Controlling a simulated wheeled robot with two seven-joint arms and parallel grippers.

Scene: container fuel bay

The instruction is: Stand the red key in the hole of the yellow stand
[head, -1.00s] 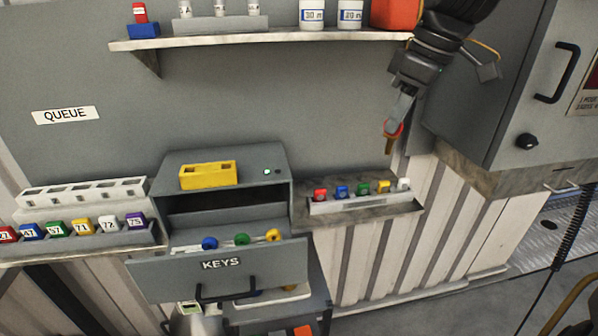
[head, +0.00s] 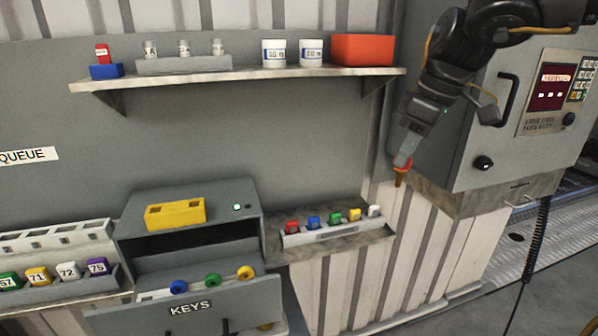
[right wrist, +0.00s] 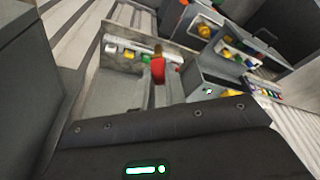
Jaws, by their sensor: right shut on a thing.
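My right gripper (head: 404,160) is shut on the red key (head: 401,165) and holds it in the air, in front of the wall to the right of the small shelf. In the right wrist view the red key (right wrist: 158,66) shows between the fingers, with a brownish tip beyond. The yellow stand (head: 175,214) sits on top of the grey key cabinet, left of and below my right gripper. Dark openings show in the stand; no key stands in it. My left gripper is not in view.
The KEYS drawer (head: 190,308) is open, with blue, green and yellow round-headed keys in it. A small shelf holds a rack (head: 335,234) of coloured blocks. An upper shelf (head: 240,80) carries jars and a red box (head: 362,49). A grey cabinet (head: 500,130) stands at right.

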